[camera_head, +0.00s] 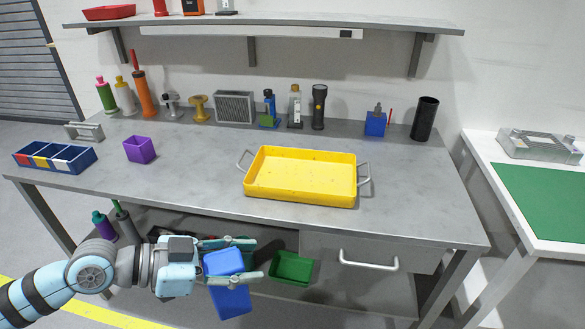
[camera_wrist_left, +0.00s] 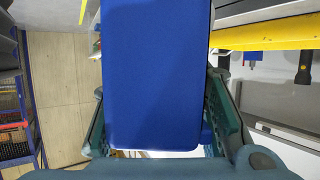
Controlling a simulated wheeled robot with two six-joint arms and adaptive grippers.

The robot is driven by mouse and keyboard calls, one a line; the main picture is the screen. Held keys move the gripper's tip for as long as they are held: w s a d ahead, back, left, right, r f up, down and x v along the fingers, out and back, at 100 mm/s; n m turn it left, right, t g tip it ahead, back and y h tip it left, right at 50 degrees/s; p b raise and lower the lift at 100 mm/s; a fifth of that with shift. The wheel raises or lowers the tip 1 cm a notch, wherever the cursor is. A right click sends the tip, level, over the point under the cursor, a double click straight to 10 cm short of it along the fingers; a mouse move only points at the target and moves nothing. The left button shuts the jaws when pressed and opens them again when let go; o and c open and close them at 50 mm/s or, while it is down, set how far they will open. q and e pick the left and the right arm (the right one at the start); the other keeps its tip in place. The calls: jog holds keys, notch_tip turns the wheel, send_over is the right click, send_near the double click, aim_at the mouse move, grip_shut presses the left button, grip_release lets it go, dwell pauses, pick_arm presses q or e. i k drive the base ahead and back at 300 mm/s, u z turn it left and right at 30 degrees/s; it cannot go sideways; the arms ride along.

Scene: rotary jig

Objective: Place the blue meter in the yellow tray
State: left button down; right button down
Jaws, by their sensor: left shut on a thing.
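The blue meter (camera_head: 226,280) is a blue box held tilted between the fingers of my left gripper (camera_head: 238,263), in front of and below the bench's front edge in the head view. In the left wrist view the meter (camera_wrist_left: 155,75) fills the middle, with the gripper fingers (camera_wrist_left: 160,125) on both sides of it. The yellow tray (camera_head: 300,198) is empty and sits on the grey bench, above and to the right of the gripper. A yellow strip of it appears to show in the left wrist view (camera_wrist_left: 265,36). My right gripper is not in view.
The grey bench top (camera_head: 200,180) is clear left of the tray. A purple bin (camera_head: 140,150) and a blue divided box (camera_head: 54,157) stand at the left. Bottles and a flashlight (camera_head: 318,107) line the back. A green bin (camera_head: 292,268) sits below, beside a drawer (camera_head: 368,262).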

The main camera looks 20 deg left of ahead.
aim_at(327, 181)
jog(key=z, duration=0.4)
jog(key=k, duration=0.5)
jog(key=z, duration=0.85)
jog(key=i, duration=1.1)
jog(key=u, duration=0.75)
